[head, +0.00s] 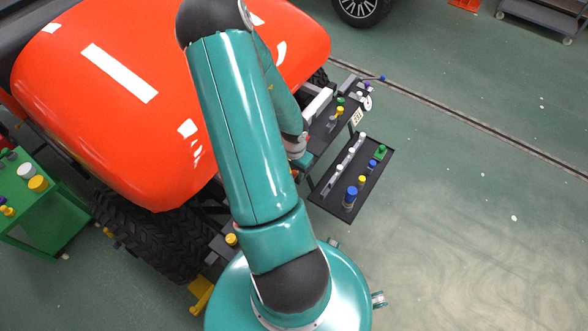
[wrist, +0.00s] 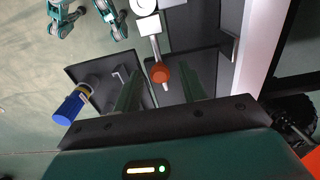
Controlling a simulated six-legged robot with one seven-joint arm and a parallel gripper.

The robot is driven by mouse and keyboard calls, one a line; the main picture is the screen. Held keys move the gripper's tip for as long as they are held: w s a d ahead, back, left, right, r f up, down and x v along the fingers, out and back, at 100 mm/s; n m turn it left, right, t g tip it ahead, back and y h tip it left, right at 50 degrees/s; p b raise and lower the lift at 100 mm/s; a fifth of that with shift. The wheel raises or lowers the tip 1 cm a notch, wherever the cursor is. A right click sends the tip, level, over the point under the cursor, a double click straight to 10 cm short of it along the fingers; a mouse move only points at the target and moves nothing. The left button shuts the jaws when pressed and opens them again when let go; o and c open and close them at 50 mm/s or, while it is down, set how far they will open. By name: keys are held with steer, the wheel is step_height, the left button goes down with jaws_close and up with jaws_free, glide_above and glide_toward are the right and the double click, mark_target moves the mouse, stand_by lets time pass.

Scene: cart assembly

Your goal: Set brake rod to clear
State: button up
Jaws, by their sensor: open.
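In the wrist view a rod with an orange-red round knob (wrist: 160,73) stands out between my fingers; it looks like the brake rod. A pale bar leads up from it to a white block. My gripper (wrist: 160,85) is open, with one dark green finger on each side of the knob. I cannot tell whether either finger touches it. In the head view my arm covers most of the gripper and the rod's knob is not clearly visible.
A dark tray (head: 328,199) with blue, yellow, green and white pegs stands right of my arm. A blue cylinder (wrist: 72,104) shows left of my fingers in the wrist view. The orange vehicle hood (head: 110,110) and a green cart (head: 50,205) lie left. The floor right is open.

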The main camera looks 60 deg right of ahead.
steer(key=shift+c, duration=0.2)
jaws_close()
steer(key=shift+s+d, duration=0.15)
steer(key=shift+d, duration=0.8)
steer(key=shift+s+d, duration=0.15)
steer(key=shift+d, duration=0.75)
steer(key=shift+o, duration=0.2)
jaws_free()
step_height(320, 180, up, 14)
